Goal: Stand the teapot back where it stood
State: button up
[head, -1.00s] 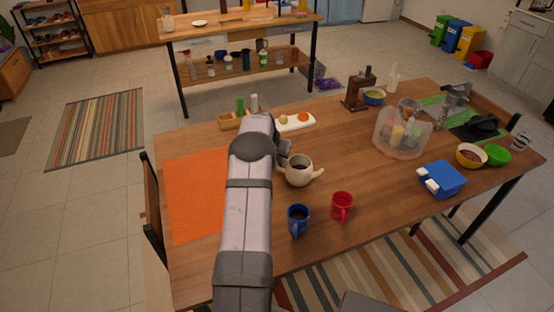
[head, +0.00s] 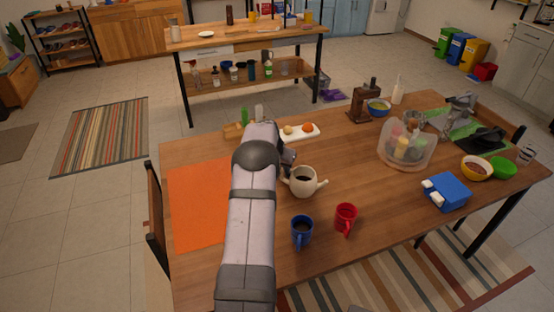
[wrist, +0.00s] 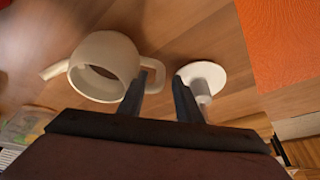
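The cream teapot (head: 303,182) is on the wooden table, its dark inside showing and its spout pointing right in the head view. In the wrist view the teapot (wrist: 103,68) is at the left, with its handle toward my gripper (wrist: 160,82). The fingers are apart, and the handle shows between them, close to the left finger. I cannot tell whether they touch. A white round piece with a short stem (wrist: 204,75) lies by the right finger. In the head view my arm hides the fingers.
A blue mug (head: 301,230) and a red mug (head: 345,217) stand in front of the teapot. An orange mat (head: 198,205) lies left of my arm. A white tray (head: 299,132) with fruit is behind. A clear container (head: 407,143) and a blue box (head: 446,191) are to the right.

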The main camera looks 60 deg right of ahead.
jog(key=b+v, duration=0.2)
jog(key=v, duration=0.9)
jog(key=shift+w, duration=0.1)
jog(key=w+a+n+y, duration=0.1)
jog(key=w+a+n, duration=0.3)
jog(key=a, duration=0.6)
jog(key=w+a+n+t+y, duration=0.15)
jog(key=w+a, duration=0.35)
jog(key=a, duration=0.5)
jog(key=w+a+n, duration=0.3)
jog(key=w+a, duration=0.2)
jog(key=a, duration=0.6)
jog(key=s+a+f+n+y, duration=0.1)
jog(key=s+a+f+n, duration=0.1)
jog(key=s+a+n, duration=0.2)
jog(key=s+a+f+n+g+y, duration=0.1)
jog(key=s+a+n, duration=0.4)
jog(key=a, duration=1.6)
jog(key=s, duration=0.4)
jog(key=shift+s+a+f, duration=0.2)
jog(key=shift+s+f, duration=0.15)
jog(key=shift+f, duration=0.05)
jog(key=shift+n+g, duration=0.25)
